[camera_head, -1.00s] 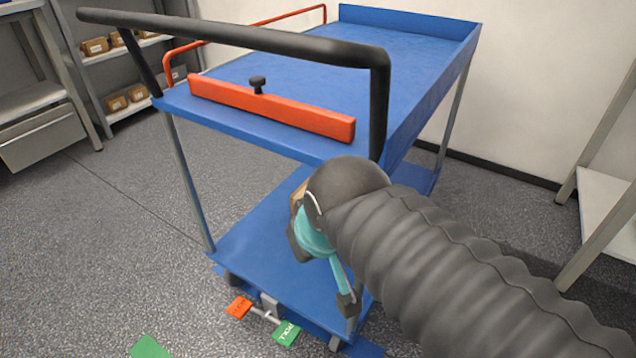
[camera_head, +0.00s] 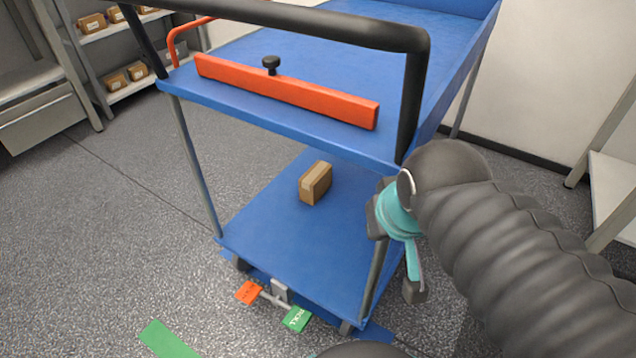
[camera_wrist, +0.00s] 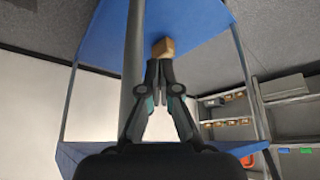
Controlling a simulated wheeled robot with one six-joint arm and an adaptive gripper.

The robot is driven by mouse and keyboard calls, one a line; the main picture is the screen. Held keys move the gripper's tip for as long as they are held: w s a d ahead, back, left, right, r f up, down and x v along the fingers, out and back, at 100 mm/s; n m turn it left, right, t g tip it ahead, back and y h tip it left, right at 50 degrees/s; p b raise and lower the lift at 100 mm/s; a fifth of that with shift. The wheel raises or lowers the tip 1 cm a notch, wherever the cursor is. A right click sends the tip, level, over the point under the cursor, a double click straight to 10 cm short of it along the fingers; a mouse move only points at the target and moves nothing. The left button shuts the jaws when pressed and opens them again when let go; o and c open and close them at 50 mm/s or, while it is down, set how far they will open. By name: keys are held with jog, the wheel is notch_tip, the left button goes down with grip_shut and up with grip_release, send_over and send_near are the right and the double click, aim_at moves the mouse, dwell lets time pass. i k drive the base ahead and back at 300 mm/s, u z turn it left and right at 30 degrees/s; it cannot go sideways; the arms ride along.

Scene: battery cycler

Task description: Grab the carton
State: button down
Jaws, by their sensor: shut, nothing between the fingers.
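The carton (camera_head: 315,183), a small brown box with a lighter tape strip, sits on the blue lower shelf (camera_head: 262,232) of the cart, under the top deck. It also shows in the wrist view (camera_wrist: 163,46), just beyond my fingertips and partly covered by them. My gripper (camera_wrist: 159,72) is shut and empty, pointing toward the carton. In the head view, my wrist and its teal parts are right of the carton, outside the cart's front right post. The fingertips are not clear there, and I cannot tell the exact gap to the carton.
The grey cart post (camera_wrist: 131,65) runs close beside my fingers in the wrist view. The blue top deck (camera_head: 375,60) has an orange bar (camera_head: 285,91) and a black push handle (camera_head: 290,20) above. Orange and green pedals lie at the front. Shelves with several cartons stand back left.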

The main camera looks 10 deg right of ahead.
aim_at(313, 184)
jog(key=z, duration=0.05)
jog(key=k, duration=0.5)
jog(key=u, duration=0.6)
jog(key=k, duration=0.65)
jog(key=u, duration=1.15)
jog(key=i, duration=1.45)
jog(key=z, duration=0.85)
jog(key=i, duration=0.5)
jog(key=z, duration=0.6)
